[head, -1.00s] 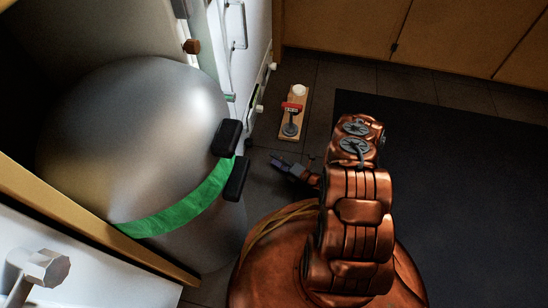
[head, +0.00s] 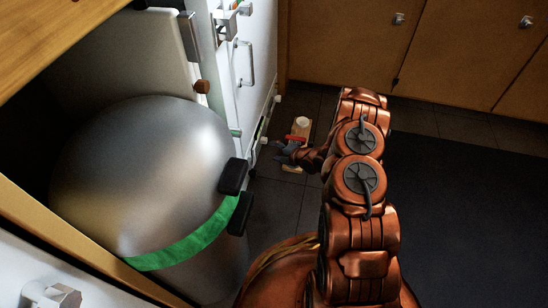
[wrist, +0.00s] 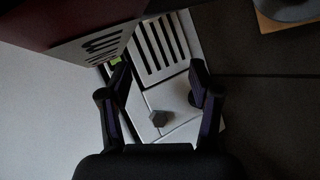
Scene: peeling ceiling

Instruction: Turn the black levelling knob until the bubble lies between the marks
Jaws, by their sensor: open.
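A small dark faceted knob (wrist: 170,119), which looks like the levelling knob, stands on a pale panel in the wrist view. My gripper (wrist: 158,76) is open, with one finger on each side of the knob in the picture; I see no contact. A small green patch (wrist: 115,61) shows by the left finger; it may be the level vial, but no bubble or marks can be made out. In the head view my gripper (head: 280,152) is low beside the white appliance front (head: 258,85), and I cannot make out the knob there.
A large silver drum (head: 140,175) with a green band (head: 185,248) fills the left. Brown cabinets (head: 450,65) stand behind; the dark mat (head: 460,200) is clear.

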